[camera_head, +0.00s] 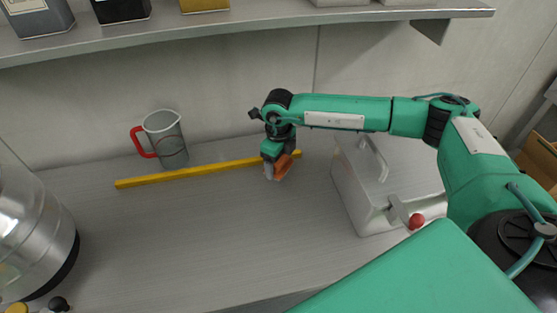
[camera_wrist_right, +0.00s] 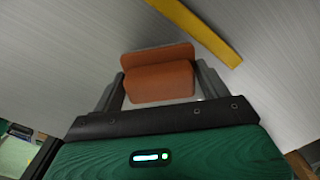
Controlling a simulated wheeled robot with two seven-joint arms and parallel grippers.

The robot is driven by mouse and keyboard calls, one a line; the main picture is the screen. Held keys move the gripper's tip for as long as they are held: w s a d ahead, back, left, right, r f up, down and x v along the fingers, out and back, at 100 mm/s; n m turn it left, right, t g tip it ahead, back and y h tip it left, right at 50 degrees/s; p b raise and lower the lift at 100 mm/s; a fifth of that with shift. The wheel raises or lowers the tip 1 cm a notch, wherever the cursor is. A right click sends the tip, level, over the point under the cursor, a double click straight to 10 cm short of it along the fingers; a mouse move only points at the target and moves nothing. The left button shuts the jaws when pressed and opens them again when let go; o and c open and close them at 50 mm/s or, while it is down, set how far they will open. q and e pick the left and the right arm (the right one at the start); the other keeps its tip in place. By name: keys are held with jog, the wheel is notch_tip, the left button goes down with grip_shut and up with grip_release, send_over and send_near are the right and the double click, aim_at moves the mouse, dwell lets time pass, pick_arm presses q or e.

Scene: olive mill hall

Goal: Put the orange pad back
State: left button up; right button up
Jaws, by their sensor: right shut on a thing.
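The orange pad (camera_wrist_right: 158,82) is between the fingers of my right gripper (camera_wrist_right: 160,88) in the right wrist view. In the head view the pad (camera_head: 284,167) shows at the tip of my right gripper (camera_head: 276,172), which is shut on it. The gripper points down over the grey worktop (camera_head: 220,230), close to the yellow bar (camera_head: 215,170). I cannot tell whether the pad touches the worktop. My left gripper is not in view.
A measuring jug (camera_head: 168,140) with a red handle stands behind the bar's left part. A grey metal box (camera_head: 365,205) with a top handle and red knob stands right of the gripper. A steel vessel (camera_head: 30,230) stands at left. A shelf (camera_head: 240,28) overhangs the back.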

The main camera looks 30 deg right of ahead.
jog(key=shift+f, duration=0.45)
jog(key=shift+f+b, duration=0.45)
jog(key=shift+b, duration=0.1)
jog(key=o, duration=1)
jog(key=shift+c, duration=0.2)
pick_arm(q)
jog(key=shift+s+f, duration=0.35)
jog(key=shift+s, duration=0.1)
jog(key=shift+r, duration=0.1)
pick_arm(e)
jog(key=shift+r, duration=0.15)
